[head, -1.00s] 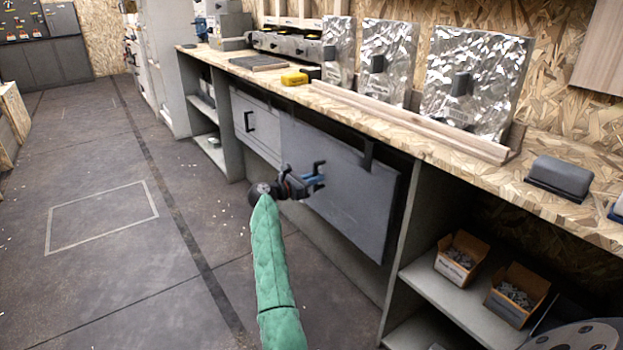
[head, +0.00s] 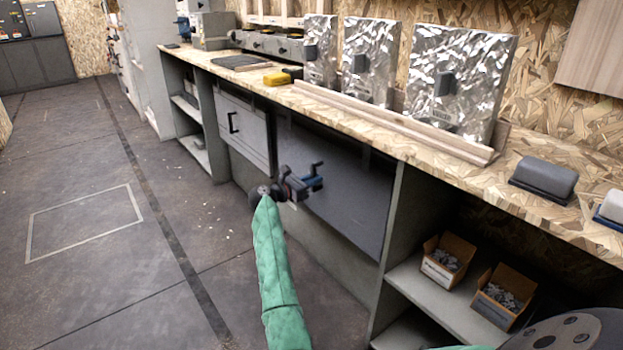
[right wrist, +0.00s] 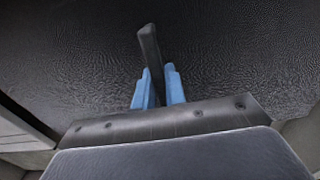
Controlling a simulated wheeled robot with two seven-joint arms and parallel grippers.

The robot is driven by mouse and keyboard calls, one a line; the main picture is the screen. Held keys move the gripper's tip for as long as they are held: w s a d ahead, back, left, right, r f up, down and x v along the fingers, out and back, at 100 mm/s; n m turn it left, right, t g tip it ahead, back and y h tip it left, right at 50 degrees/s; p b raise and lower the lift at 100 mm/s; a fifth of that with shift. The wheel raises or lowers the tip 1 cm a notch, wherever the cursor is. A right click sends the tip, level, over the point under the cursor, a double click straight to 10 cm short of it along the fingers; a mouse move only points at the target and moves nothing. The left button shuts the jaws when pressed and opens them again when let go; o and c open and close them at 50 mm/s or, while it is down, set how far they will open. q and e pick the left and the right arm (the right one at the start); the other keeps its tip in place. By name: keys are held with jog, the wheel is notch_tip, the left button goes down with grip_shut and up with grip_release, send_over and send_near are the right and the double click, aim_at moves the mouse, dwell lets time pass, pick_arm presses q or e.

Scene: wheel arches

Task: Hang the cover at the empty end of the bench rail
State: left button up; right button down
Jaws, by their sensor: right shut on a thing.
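The cover is a large dark grey panel (head: 350,205) upright under the front edge of the bench top, right of a lighter grey panel (head: 243,128) with a black handle. A dark strap or hook shows near its upper right edge. Whether it rests on the rail cannot be told. My right gripper (head: 317,177) is in front of the cover. In the right wrist view its blue fingers (right wrist: 159,88) are shut on a black handle bar (right wrist: 149,45), with the dark cover surface (right wrist: 235,45) behind. My left gripper is not in view.
The bench top (head: 450,175) carries shiny metal plates (head: 460,75), a wooden strip (head: 400,122) and a grey block (head: 543,177). Right of the cover, a shelf (head: 425,300) holds two cartons (head: 448,258). The floor (head: 90,290) at left is clear.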

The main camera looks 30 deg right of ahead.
jog(key=shift+d+f, duration=0.1)
jog(key=shift+f, duration=0.2)
